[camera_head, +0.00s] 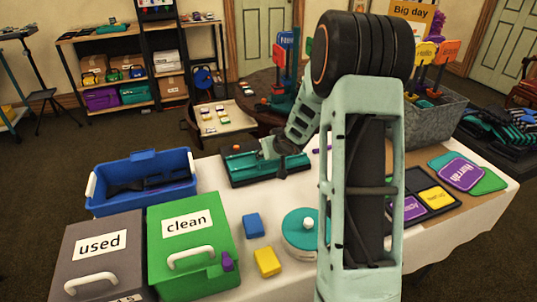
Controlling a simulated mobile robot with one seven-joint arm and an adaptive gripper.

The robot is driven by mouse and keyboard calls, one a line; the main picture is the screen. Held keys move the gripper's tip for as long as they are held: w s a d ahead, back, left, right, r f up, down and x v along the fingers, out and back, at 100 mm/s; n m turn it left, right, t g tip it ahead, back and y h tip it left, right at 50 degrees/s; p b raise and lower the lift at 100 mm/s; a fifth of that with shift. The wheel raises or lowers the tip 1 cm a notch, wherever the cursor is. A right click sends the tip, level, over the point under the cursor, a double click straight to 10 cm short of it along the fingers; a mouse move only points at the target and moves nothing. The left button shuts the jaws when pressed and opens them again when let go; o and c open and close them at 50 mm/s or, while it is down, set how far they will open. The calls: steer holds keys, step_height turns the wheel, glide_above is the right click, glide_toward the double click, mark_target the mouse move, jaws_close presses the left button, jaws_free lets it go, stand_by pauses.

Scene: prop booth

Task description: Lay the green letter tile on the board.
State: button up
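I cannot pick out a green letter tile with certainty. The board is also not certain: a black framed panel (433,208) with purple and yellow cards lies on the right of the table, partly behind my arm. My pale green arm fills the middle of the view and bends back down towards a teal and black device (265,168) on the table. My gripper (268,151) seems to be at the arm's far end, over or against that device. Its fingers are too small and too merged with the device to tell whether they are open or shut, or hold anything.
A blue tray (143,182), a grey "used" box (102,262) and a green "clean" box (190,240) stand at the left. Blue (253,225) and yellow (267,262) blocks lie beside a round teal tin (301,243). A metal bin (437,122) with signs stands behind right.

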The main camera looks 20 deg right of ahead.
steer(key=o, duration=0.3)
steer(key=shift+r, duration=0.15)
steer(key=shift+s+r+p, duration=0.15)
steer(key=shift+r+p, duration=0.15)
steer(key=p+v, duration=0.4)
steer(key=v, duration=0.7)
steer(key=shift+s, duration=0.25)
steer(key=shift+r, duration=0.1)
